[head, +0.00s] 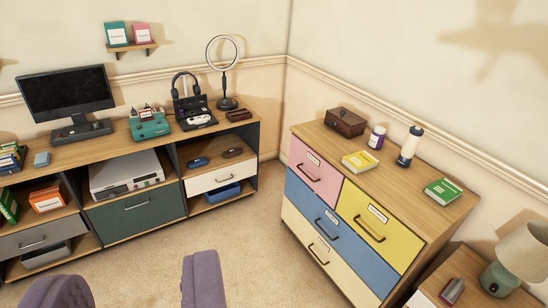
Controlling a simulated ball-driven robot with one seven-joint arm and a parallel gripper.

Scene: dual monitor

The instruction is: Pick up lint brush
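I cannot pick out the lint brush for sure at this distance. A small dark red object (452,290) lies on the low wooden stand at the bottom right; it is too small to identify. A small brown object (232,153) lies on the desk's open shelf, also unclear. My gripper is not in view, so its state does not show.
The dresser (372,226) stands at the right, with a brown box (345,122) and books on top. A long desk (100,146) holds a monitor (67,92). Purple seat parts (203,280) are at the bottom. Carpet (250,245) is clear between desk and dresser.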

